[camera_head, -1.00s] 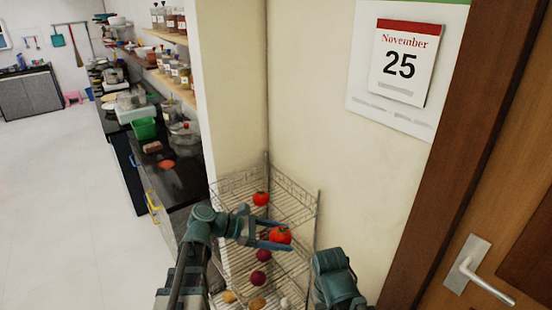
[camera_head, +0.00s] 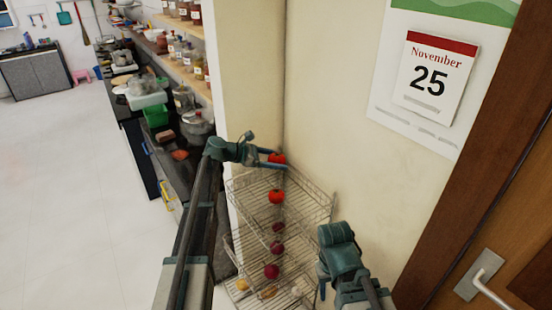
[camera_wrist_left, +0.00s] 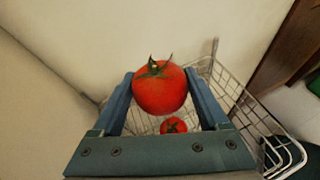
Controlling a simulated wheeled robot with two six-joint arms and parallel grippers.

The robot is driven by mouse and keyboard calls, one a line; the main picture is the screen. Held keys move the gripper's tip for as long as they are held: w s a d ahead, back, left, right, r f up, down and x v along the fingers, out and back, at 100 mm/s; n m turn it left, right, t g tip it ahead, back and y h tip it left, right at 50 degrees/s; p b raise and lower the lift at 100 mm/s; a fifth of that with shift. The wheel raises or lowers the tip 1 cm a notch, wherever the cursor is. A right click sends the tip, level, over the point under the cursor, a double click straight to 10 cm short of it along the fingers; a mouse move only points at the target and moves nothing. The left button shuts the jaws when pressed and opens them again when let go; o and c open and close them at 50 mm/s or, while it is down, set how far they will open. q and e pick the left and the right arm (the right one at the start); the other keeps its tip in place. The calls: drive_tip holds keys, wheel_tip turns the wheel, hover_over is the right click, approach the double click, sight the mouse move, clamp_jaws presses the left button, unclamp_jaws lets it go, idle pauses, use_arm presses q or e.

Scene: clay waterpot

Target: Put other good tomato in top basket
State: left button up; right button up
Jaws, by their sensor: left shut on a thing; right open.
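My left gripper (camera_head: 272,160) is shut on a red tomato (camera_head: 277,158) at the back of the wire rack, high over the top basket (camera_head: 312,190). The left wrist view shows this held tomato (camera_wrist_left: 160,92) between the blue fingers, its green stem facing up. A second red tomato (camera_head: 276,196) lies in the top basket. It also shows in the left wrist view (camera_wrist_left: 173,126), below the held one and apart from it. My right gripper (camera_head: 322,285) is beside the rack's right side, empty and open, its fingers partly hidden.
Lower baskets of the rack hold dark red onions (camera_head: 272,271) and several pale vegetables. A wall with a calendar (camera_head: 436,78) stands behind, and a wooden door (camera_head: 480,210) is at right. A dark counter (camera_head: 180,170) with kitchenware is at left. The floor at left is clear.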

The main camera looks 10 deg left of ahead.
use_arm(q)
drive_tip(key=shift+f+b, duration=3)
drive_tip(key=shift+f, duration=0.05)
drive_tip(key=shift+r, duration=0.1)
drive_tip(key=o, duration=1.3)
drive_tip(key=shift+p+v, duration=2.7)
drive_tip(key=shift+v, duration=4.2)
